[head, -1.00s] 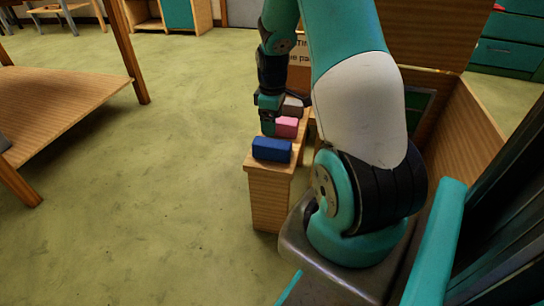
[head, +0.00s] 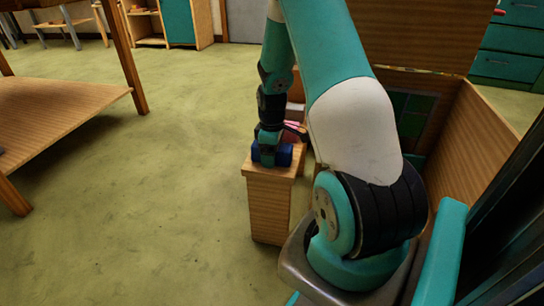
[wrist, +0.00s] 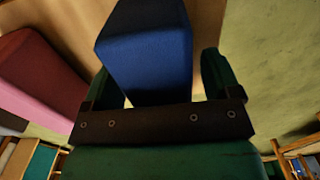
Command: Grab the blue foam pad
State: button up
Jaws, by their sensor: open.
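The blue foam pad (head: 284,155) is a dark blue block near the front end of a narrow wooden stand. In the wrist view the blue pad (wrist: 150,55) lies between the two green fingers of my gripper (wrist: 165,75). In the head view my gripper (head: 268,150) is down at the pad and covers part of it. The fingers are open, one on each side of the pad, and I see a gap at the right finger. Whether the left finger touches it I cannot tell.
A pink pad (wrist: 40,75) lies close beside the blue one, left in the wrist view. The wooden stand (head: 268,205) has a narrow top with floor around it. A wooden table (head: 65,100) stands at the left, with open green floor (head: 150,200) between.

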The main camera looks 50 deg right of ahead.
jog(key=shift+c, duration=0.5)
jog(key=c, duration=0.9)
jog(key=shift+r, duration=0.1)
